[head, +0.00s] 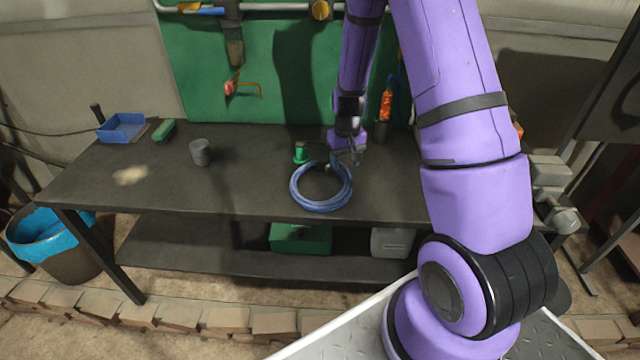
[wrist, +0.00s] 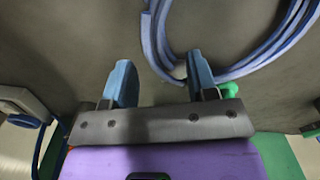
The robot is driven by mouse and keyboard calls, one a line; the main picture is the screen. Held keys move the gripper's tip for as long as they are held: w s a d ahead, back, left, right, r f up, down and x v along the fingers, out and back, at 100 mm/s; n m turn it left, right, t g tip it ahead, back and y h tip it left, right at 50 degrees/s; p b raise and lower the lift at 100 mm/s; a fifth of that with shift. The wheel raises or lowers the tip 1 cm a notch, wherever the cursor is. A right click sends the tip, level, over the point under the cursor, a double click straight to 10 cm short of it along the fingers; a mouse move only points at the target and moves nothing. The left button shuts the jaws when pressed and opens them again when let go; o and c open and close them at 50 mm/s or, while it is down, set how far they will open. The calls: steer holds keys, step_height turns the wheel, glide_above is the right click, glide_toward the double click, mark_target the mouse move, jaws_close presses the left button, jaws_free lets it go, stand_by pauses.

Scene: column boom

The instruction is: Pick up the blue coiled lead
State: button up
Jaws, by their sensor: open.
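The blue coiled lead (head: 321,206) lies as a ring on the dark workbench (head: 245,185), near its front edge. In the wrist view the coil (wrist: 243,67) fills the upper right, partly cut off by the frame. My gripper (head: 347,158) is at the coil's far right side in the head view. The left finger is clear of the coil.
A green object (head: 300,153) stands just behind the coil. A grey cylinder (head: 200,152), a green block (head: 163,130) and a blue tray (head: 122,128) stand to the left. A dark cup (head: 382,132) is behind right. The bench's front middle-left is clear.

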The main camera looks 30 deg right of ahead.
mark_target(346, 173)
steer(key=shift+s+f, duration=0.15)
steer(key=shift+f, duration=1.15)
steer(key=shift+s+f, duration=0.15)
steer(key=shift+f, duration=1.1)
jaws_close()
